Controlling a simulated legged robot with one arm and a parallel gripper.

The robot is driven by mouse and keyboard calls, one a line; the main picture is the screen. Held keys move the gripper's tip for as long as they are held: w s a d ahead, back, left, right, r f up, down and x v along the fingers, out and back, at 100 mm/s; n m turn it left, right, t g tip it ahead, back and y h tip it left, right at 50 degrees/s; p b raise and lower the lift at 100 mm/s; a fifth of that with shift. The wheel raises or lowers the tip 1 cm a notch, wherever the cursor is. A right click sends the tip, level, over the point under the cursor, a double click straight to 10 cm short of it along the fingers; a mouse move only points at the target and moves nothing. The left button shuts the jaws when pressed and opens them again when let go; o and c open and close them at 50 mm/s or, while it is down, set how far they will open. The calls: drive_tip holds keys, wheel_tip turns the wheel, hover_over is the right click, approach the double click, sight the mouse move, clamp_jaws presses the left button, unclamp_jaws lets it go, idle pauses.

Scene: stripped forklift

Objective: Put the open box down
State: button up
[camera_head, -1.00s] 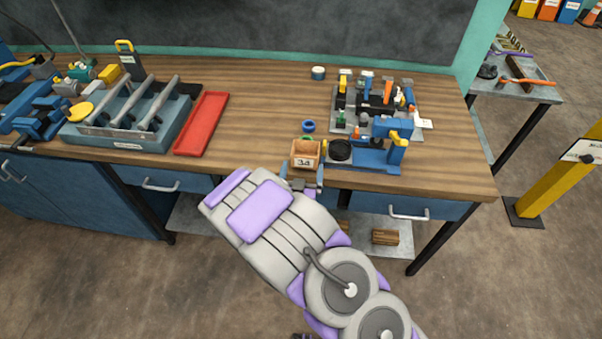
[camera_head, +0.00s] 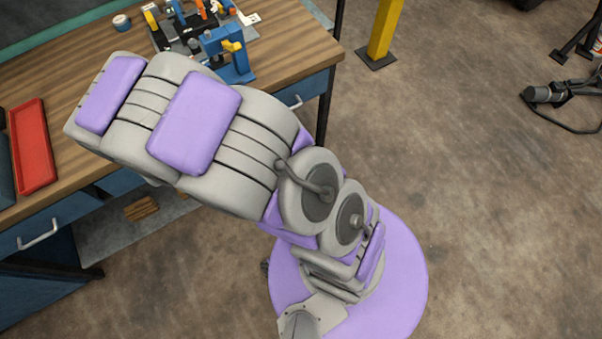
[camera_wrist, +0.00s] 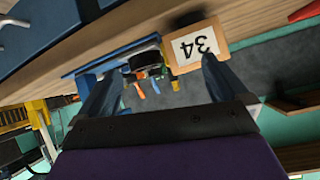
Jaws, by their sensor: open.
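The open box (camera_wrist: 195,46) is a small tan box with a white "34" label. In the wrist view, which is upside down, it is at the upper middle, beside the wooden worktop (camera_wrist: 245,14), with a dark shadow next to it. My gripper (camera_wrist: 161,68) is open, its two dark fingers spread wide. One fingertip is close to the box's lower right corner; I cannot tell if it touches. The other finger is well left of the box. In the head view my arm hides the box and gripper.
A blue fixture (camera_head: 228,55) stands near the worktop's right end, beside a grey plate of small tools (camera_head: 185,28). A red tray (camera_head: 32,147) lies at the left. A yellow post (camera_head: 385,30) stands beyond the bench. Floor at the right is mostly open.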

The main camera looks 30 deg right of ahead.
drive_tip(key=s+d+r+n+g, duration=0.1)
drive_tip(key=s+d+r+g, duration=0.3)
drive_tip(key=s, duration=0.8)
drive_tip(key=s+d+r+n+g, duration=0.1)
drive_tip(key=s+d+r+g, duration=0.3)
drive_tip(key=s, duration=0.9)
drive_tip(key=s+d+r+n+g+y, duration=0.1)
drive_tip(key=s+d+r+g, duration=0.4)
drive_tip(key=s, duration=0.8)
wheel_tip(320, 180, up, 5)
drive_tip(key=shift+d+f, duration=0.2)
drive_tip(key=shift+d, duration=1)
